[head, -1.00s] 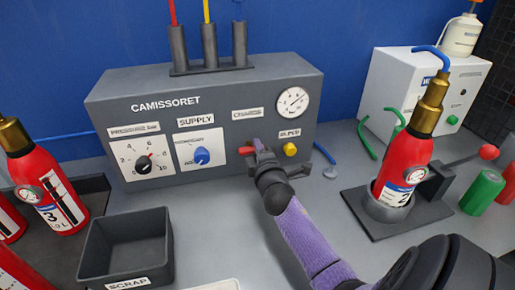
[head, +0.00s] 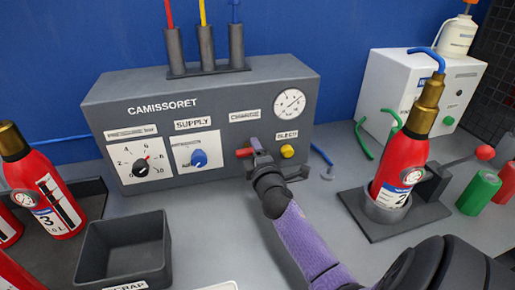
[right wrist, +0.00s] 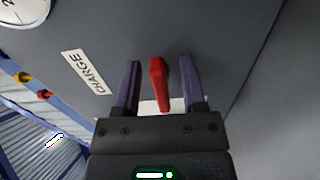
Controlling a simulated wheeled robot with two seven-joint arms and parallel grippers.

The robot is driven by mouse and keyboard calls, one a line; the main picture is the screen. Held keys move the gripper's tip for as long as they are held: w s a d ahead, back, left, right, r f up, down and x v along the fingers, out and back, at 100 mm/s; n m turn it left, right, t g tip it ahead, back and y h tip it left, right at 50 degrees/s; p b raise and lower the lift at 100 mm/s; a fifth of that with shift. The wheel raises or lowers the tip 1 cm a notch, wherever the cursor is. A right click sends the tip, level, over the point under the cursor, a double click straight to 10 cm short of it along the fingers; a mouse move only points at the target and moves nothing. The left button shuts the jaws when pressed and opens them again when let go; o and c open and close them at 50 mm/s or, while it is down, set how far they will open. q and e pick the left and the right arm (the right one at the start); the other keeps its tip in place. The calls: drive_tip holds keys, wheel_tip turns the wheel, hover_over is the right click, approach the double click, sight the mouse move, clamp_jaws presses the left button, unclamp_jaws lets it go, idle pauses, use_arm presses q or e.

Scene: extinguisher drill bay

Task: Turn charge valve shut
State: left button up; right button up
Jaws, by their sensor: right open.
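The charge valve's red lever (right wrist: 159,84) is on the front of the grey CAMISSORET panel (head: 120,130), below the CHARGE label (right wrist: 87,84). In the head view the red lever (head: 244,153) points left from behind my gripper. My right gripper (right wrist: 160,82) is open, with one purple finger on each side of the lever. A gap shows on both sides of the lever. In the head view my right gripper (head: 258,150) hides most of the valve. My left gripper is not in view.
The yellow BLEED knob (head: 288,151) is just right of my gripper. A gauge (head: 291,103) sits above. A blue supply knob (head: 199,158) is to the left. A red extinguisher (head: 399,165) stands in a holder (head: 385,212) at right. A scrap bin (head: 82,235) is at front left.

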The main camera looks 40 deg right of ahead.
drive_tip(key=p+v, duration=0.1)
drive_tip(key=v, duration=0.8)
drive_tip(key=shift+s+a, duration=0.15)
drive_tip(key=shift+s, duration=0.15)
